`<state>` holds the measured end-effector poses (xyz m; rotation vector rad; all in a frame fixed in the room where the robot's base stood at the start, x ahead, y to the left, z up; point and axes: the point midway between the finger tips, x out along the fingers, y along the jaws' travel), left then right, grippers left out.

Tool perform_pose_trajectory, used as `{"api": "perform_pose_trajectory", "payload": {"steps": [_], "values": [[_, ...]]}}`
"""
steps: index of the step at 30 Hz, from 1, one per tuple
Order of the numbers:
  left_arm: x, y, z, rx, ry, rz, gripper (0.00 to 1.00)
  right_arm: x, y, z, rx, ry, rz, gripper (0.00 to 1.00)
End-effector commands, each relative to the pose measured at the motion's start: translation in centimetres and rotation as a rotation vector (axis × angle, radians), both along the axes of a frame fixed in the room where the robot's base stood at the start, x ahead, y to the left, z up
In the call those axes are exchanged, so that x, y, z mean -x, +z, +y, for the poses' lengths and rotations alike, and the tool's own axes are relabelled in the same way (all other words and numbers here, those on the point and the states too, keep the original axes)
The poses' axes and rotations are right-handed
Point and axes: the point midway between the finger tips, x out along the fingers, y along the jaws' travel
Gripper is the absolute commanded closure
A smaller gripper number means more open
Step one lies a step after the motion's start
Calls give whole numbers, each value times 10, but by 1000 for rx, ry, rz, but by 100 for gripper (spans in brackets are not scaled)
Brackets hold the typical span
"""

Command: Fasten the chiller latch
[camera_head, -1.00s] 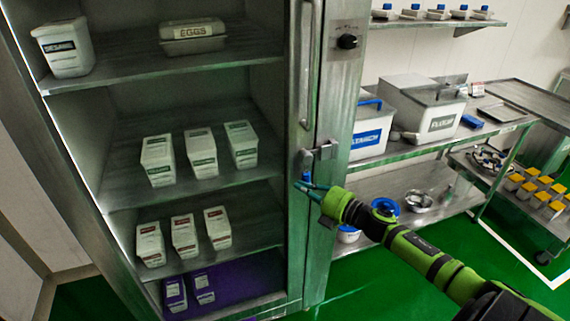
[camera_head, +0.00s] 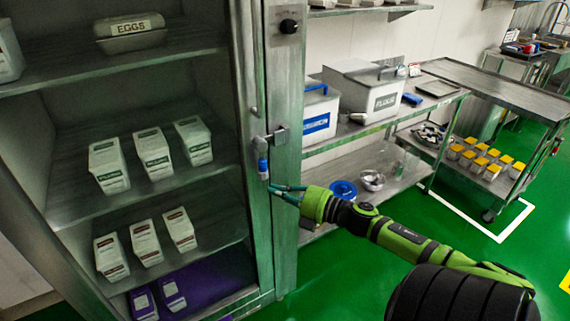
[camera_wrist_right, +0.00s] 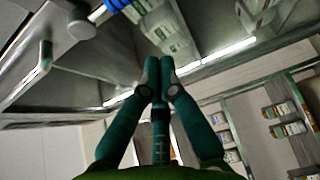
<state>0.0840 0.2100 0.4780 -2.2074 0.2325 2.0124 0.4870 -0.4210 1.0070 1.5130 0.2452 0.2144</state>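The chiller (camera_head: 283,240) stands at the left, its shelves showing through the front. The grey metal latch (camera_head: 277,136) sits on the chiller's right upright, below a vertical handle (camera_head: 253,75). A small blue and white piece (camera_head: 263,168) hangs below the latch. My right gripper (camera_head: 274,188) points left at the upright, just below the blue piece; in the head view, I cannot tell whether they touch. In the right wrist view its teal fingers (camera_wrist_right: 160,68) meet at the tips with nothing between them. The blue piece (camera_wrist_right: 116,5) shows at that view's top, apart from the fingers. My left gripper is not in view.
Right of the chiller are a steel table with bins (camera_head: 365,90) and a cart with yellow-topped jars (camera_head: 485,160). Green floor is clear in front.

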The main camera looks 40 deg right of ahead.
Motion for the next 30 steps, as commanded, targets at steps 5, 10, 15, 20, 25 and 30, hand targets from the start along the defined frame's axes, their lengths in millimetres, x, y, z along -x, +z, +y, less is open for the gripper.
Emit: {"api": "perform_pose_trajectory", "payload": {"steps": [5, 10, 15, 20, 25, 30], "values": [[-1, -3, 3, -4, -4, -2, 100, 16, -1, -4, -2, 0, 2, 100], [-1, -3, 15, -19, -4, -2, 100, 20, 0, -6, -1, 0, -1, 100], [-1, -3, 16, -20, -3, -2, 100, 20, 0, -6, -1, 0, -1, 100], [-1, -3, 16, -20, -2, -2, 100, 19, 0, -6, -1, 0, -1, 100], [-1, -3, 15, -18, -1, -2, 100, 19, 0, -6, -1, 0, 0, 100], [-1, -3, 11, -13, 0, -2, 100, 22, -22, -18, -48, -55, 40, 100]]}}
